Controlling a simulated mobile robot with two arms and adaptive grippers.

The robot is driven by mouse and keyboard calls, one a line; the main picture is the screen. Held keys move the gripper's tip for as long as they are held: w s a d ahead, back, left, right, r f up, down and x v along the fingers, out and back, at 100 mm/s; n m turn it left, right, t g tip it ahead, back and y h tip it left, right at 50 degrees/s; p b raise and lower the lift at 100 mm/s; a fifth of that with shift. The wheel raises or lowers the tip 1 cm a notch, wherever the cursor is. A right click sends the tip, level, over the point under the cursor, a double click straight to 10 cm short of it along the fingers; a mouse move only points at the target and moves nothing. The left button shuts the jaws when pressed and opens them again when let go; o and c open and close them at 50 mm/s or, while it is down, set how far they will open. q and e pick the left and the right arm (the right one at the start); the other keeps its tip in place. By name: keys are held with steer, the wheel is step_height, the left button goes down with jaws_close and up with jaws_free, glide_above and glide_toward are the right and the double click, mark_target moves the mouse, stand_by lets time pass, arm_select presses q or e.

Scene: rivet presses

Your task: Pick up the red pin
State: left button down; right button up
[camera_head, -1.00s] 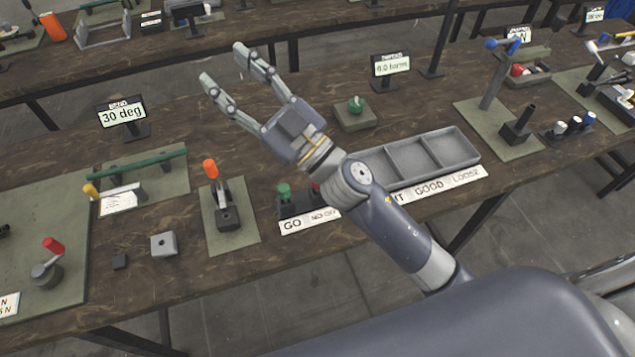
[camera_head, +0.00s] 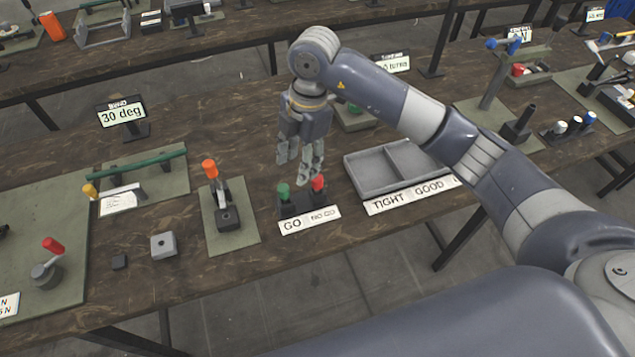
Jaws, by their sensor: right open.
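The red pin (camera_head: 318,184) stands upright in a dark holder (camera_head: 302,206), to the right of a green pin (camera_head: 283,192). A white label in front of the holder reads GO and NO GO. My right gripper (camera_head: 300,175) points down just above and behind the holder, with its fingers apart and nothing between them. Its fingertips are close to the two pins; I cannot tell whether they touch. My left gripper is not in view.
A grey divided tray (camera_head: 350,179) marked TIGHT and GOOD lies to the right, partly under my arm. A green mat (camera_head: 243,243) with an orange-handled press (camera_head: 212,180) stands to the left. A small grey block (camera_head: 163,245) lies further left.

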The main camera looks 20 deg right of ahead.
mark_target(318, 178)
steer(key=d, duration=0.1)
steer(key=d+h, duration=0.1)
steer(key=d+m, duration=0.1)
steer(key=shift+w+d+r+h, duration=0.3)
steer(key=shift+w+d+r, duration=0.05)
steer(key=shift+w+d, duration=0.05)
steer(key=shift+d+f, duration=0.15)
steer(key=shift+f, duration=0.2)
step_height(318, 178, down, 4)
steer(key=shift+f+p, duration=0.2)
steer(key=shift+p, duration=0.45)
steer(key=f+p, duration=0.1)
steer(key=f, duration=0.1)
steer(key=f+p, duration=0.1)
steer(key=f, duration=0.1)
steer(key=shift+s+d+f, duration=0.1)
steer(key=shift+s+f, duration=0.1)
steer(key=shift+f, duration=0.55)
steer(key=shift+w, duration=0.1)
steer(key=shift+c, duration=0.6)
jaws_close()
